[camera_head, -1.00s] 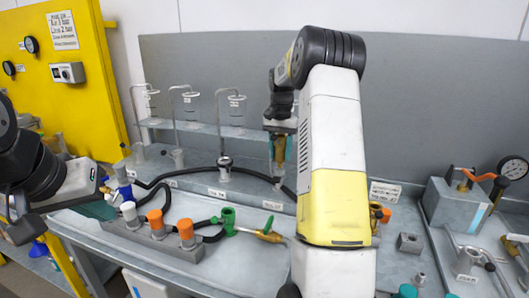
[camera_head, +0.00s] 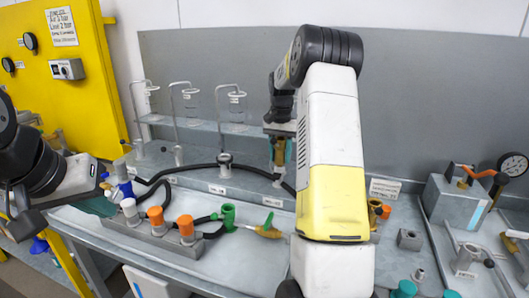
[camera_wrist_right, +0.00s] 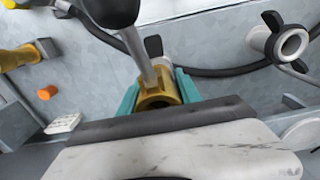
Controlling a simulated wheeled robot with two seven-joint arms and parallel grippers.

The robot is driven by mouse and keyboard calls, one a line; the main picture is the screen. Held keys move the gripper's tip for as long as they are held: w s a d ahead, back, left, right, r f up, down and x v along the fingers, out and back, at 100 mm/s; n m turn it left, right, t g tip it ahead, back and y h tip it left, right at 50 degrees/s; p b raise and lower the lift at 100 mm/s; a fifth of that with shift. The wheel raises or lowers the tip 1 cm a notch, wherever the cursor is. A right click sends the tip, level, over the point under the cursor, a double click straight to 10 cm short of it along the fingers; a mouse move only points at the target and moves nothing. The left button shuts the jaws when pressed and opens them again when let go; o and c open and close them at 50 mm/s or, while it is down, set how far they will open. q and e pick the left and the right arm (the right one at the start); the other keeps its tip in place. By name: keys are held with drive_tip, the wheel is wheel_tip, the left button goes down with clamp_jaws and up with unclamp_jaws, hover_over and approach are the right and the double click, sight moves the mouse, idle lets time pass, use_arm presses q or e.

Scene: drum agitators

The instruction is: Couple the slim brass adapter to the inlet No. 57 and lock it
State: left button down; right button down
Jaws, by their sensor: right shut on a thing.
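The brass adapter (camera_wrist_right: 160,92) is held upright between the teal fingers of my right gripper (camera_wrist_right: 158,100). In the head view the adapter (camera_head: 278,150) hangs at the right end of the row of inlets, partly behind my right arm. An inlet with black levers lies around its lower end in the wrist view, mostly hidden; I cannot tell if they touch. A neighbouring inlet (camera_wrist_right: 291,42) with open black levers shows at the right there, and a middle inlet (camera_head: 225,160) in the head view. The number labels are unreadable. My left gripper (camera_head: 100,207) is at the far left, its jaws unclear.
A grey block (camera_head: 150,236) with orange and white caps stands at front left, beside a green fitting (camera_head: 228,215). A black hose (camera_head: 190,168) runs along the inlets. A grey block with an orange handle (camera_head: 478,173) and a gauge (camera_head: 513,165) stand at the right.

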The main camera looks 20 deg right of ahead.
drive_tip(key=shift+f, duration=0.65)
idle(0.9)
drive_tip(key=c, duration=0.7)
unclamp_jaws()
drive_tip(key=shift+c, duration=0.2)
drive_tip(key=shift+r, duration=0.1)
wheel_tip(320, 180, up, 17)
drive_tip(key=shift+f, duration=0.1)
idle(0.4)
